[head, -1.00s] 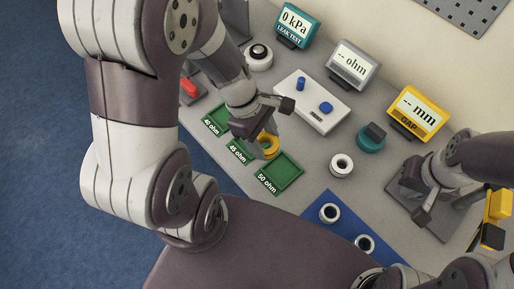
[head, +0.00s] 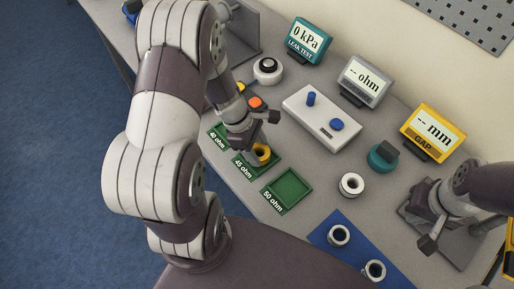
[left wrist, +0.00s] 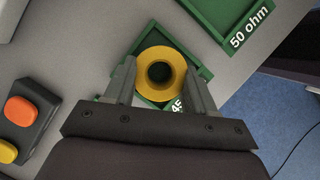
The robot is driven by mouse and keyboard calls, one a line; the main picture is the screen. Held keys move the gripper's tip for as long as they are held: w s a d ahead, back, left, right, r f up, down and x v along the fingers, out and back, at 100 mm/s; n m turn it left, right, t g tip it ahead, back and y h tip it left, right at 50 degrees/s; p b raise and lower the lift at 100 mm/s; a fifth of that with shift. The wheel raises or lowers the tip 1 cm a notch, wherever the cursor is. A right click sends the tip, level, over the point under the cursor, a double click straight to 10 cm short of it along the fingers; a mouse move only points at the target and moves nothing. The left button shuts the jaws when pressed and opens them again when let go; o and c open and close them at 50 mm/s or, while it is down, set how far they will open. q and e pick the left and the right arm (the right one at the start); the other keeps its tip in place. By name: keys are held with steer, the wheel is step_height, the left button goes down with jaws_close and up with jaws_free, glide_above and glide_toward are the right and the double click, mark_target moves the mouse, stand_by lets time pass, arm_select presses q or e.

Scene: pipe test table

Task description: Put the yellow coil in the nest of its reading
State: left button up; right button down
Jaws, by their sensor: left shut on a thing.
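The yellow coil (head: 262,153) is a flanged ring held between the fingers of my left gripper (head: 250,148). In the left wrist view the coil (left wrist: 160,73) sits between the two fingers, over the green 45 ohm nest (left wrist: 193,57). I cannot tell whether it touches the nest floor. The 40 ohm nest (head: 216,134) is partly hidden by my left arm. The 50 ohm nest (head: 288,190) is empty. The ohm meter (head: 361,80) shows "-- ohm". My right gripper (head: 428,215) is at the right; its finger opening is unclear.
A white test block (head: 320,118) with blue posts stands behind the nests. A white ring (head: 351,185) and a teal part (head: 383,156) are to the right. A blue mat (head: 345,256) holds two ring parts. An orange button (head: 255,103) is beside my left gripper.

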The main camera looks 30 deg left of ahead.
arm_select(q)
steer(key=shift+w+a, duration=0.1)
steer(key=shift+f, duration=0.1)
steer(key=shift+f, duration=0.1)
steer(key=o, duration=1)
steer(key=shift+o, duration=0.4)
steer(key=w+p+v, duration=0.1)
steer(key=v, duration=1.1)
steer(key=s+d+m+y, duration=0.2)
steer(key=d+m, duration=0.1)
steer(key=m, duration=0.7)
steer(key=s+d+r+m+y, duration=0.1)
steer(key=d+m, duration=0.3)
steer(key=m, duration=0.5)
steer(key=shift+s+m+t+y, duration=0.4)
steer(key=shift+s+y, duration=0.4)
steer(key=shift+s, duration=0.05)
